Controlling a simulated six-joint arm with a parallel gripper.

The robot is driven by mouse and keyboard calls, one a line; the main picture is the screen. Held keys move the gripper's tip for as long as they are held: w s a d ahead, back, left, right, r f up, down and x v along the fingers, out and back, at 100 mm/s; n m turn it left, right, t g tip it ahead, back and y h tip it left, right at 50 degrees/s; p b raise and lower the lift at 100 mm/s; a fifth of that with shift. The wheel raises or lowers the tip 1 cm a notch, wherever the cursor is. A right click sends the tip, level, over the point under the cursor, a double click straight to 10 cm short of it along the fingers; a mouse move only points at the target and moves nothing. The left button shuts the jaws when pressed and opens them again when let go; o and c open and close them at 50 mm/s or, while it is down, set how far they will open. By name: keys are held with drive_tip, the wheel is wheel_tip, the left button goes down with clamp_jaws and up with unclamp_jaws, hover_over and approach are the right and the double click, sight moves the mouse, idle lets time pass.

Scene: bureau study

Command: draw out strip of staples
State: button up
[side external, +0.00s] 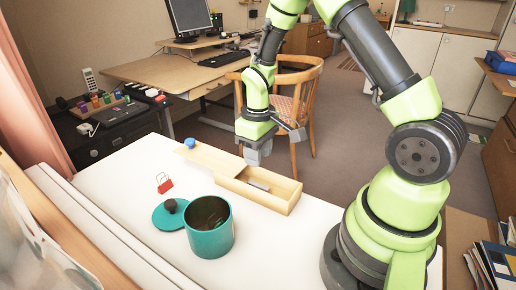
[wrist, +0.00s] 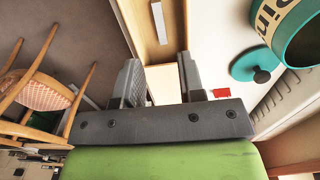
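A long wooden box (side external: 285,205) lies on the white table, with its flat wooden lid (side external: 208,155) slid partly off to the left; the lid has a blue knob (side external: 190,143). Inside the uncovered part lies a pale grey strip of staples (side external: 258,185). It also shows in the wrist view as a light bar (wrist: 159,22) on the box floor. My gripper (side external: 253,158) is above the box, near where the lid meets the opening. In the wrist view my gripper (wrist: 160,75) has its fingers apart, with nothing between them, and the strip lies beyond the fingertips.
A teal pot (side external: 208,240) stands open in front of the box, with its round lid (side external: 170,215) beside it. A red binder clip (side external: 165,186) lies left of them. Bare white table (side external: 120,180) shows at the left. A wooden chair (side external: 308,100) stands behind the table.

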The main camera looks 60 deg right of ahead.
sight(258, 185)
drive_tip(key=shift+f, duration=4.1)
drive_tip(key=c, duration=0.7)
drive_tip(key=shift+o, duration=0.2)
clamp_jaws()
drive_tip(key=shift+r, duration=3)
